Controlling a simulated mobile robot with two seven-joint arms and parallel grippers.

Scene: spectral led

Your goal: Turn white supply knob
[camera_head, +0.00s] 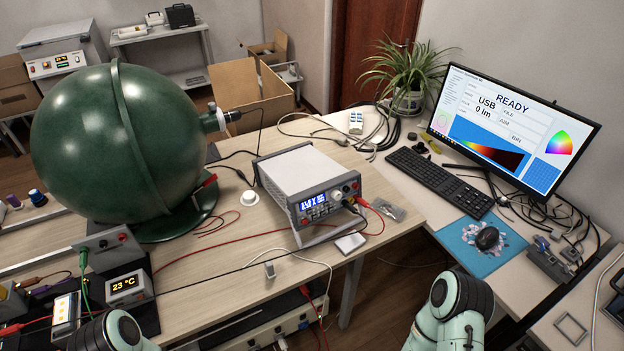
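A white bench power supply (297,172) stands on the wooden table near the middle of the head view. Its front panel faces toward me and slightly right, with a lit blue display (313,201). Red and black leads are plugged in at the panel's lower right. Parts of both my arms show at the bottom edge, well apart from the supply. Neither of my grippers shows.
A large green sphere (100,140) fills the left of the table. Loose red and black cables cross the tabletop before the supply. A white round piece (250,197) lies left of it.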

